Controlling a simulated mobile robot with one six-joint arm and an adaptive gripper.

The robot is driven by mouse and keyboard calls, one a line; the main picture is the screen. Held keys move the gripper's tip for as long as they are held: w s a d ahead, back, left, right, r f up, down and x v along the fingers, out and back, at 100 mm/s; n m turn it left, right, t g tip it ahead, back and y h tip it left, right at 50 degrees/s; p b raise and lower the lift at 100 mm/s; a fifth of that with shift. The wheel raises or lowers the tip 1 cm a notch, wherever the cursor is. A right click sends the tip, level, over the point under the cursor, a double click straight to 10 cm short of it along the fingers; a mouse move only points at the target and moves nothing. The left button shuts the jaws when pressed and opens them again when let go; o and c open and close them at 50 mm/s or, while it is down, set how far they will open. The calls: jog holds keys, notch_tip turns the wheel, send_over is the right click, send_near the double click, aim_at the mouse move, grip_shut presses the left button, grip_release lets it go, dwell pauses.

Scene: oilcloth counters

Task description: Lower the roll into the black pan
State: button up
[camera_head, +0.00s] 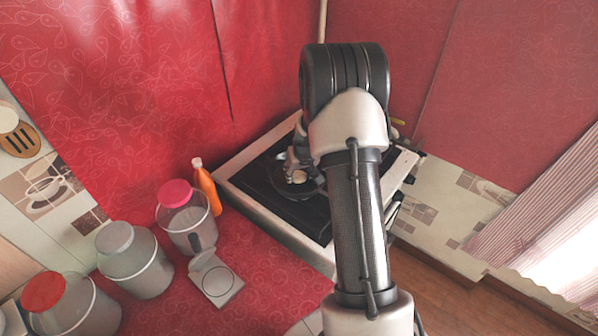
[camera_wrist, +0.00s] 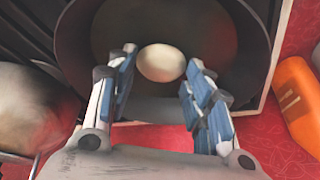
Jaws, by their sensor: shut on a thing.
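The roll (camera_wrist: 161,62) is a small, pale, rounded thing between my fingertips in the wrist view. It also shows small and pale in the head view (camera_head: 299,177). My gripper (camera_wrist: 162,70) has its blue-padded fingers on either side of the roll and is shut on it. The black pan (camera_wrist: 74,42) is round and deep, with dark walls, and lies behind the roll in the wrist view. I cannot tell whether the roll touches the pan's floor. In the head view my arm hides part of the pan.
The pan is on a dark stove (camera_head: 305,215) with a pale frame. An orange bottle (camera_head: 207,190) stands just left of it. Jars with pink (camera_head: 180,215), grey (camera_head: 135,260) and red (camera_head: 70,305) lids stand farther left, near a grey flat device (camera_head: 215,280). A blurred rounded thing (camera_wrist: 30,110) is left of my gripper.

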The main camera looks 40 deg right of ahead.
jog(key=shift+f, duration=0.1)
jog(key=o, duration=1.2)
jog(key=v, duration=1.2)
